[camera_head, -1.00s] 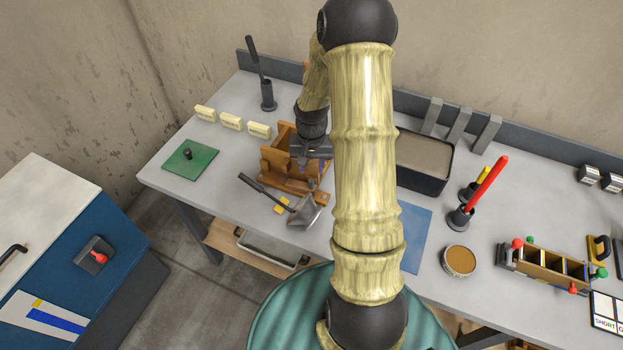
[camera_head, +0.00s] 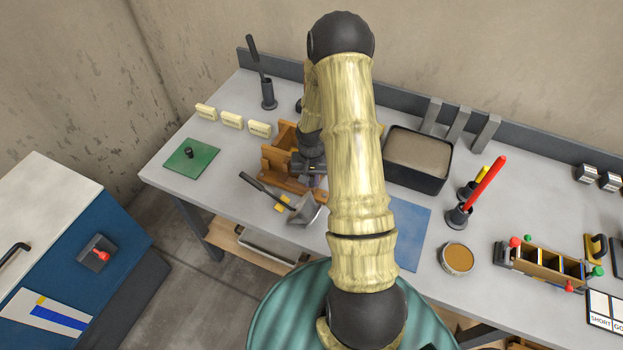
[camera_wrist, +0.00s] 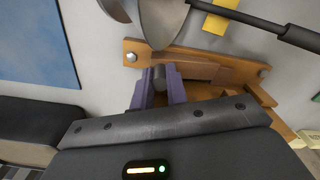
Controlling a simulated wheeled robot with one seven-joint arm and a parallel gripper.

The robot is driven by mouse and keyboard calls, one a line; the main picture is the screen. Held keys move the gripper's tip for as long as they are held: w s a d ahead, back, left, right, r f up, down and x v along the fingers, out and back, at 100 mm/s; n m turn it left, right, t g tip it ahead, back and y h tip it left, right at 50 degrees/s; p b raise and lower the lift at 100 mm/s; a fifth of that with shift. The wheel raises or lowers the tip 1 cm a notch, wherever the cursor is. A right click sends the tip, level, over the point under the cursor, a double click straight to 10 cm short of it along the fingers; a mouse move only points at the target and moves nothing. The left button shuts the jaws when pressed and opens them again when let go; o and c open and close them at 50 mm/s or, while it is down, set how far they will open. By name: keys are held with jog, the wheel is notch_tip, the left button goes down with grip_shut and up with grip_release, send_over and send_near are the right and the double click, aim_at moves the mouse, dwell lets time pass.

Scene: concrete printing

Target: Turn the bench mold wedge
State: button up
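The bench mold (camera_head: 281,160) is a brown wooden box on the left part of the grey bench. In the wrist view, its wooden front wall (camera_wrist: 215,62) has a bolt at each end. My gripper (camera_head: 311,181) is over the mold's front side in the head view. In the wrist view, my gripper's purple fingers (camera_wrist: 158,88) stand on either side of a small grey knob-like piece (camera_wrist: 159,72) at that wall. I cannot tell whether they press on it, or whether this piece is the wedge. My gripper hides part of the mold.
A scoop (camera_head: 304,211) with a dark handle and a yellow block (camera_head: 282,203) lie just in front of the mold. A green plate (camera_head: 191,160) is to the left. A black tub (camera_head: 414,183) and a blue mat (camera_head: 409,232) are to the right.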

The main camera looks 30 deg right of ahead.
aim_at(297, 183)
grip_shut()
jog(key=w+a, duration=0.1)
jog(key=w+a+b, duration=0.1)
jog(key=w, duration=0.1)
jog(key=shift+w+a, duration=0.3)
jog(key=shift+a, duration=0.05)
jog(key=shift+r, duration=0.1)
jog(key=o, duration=0.7)
grip_release()
jog(key=shift+w+a, duration=0.1)
jog(key=shift+a, duration=0.05)
jog(key=shift+s+d, duration=0.2)
jog(key=shift+s, duration=0.05)
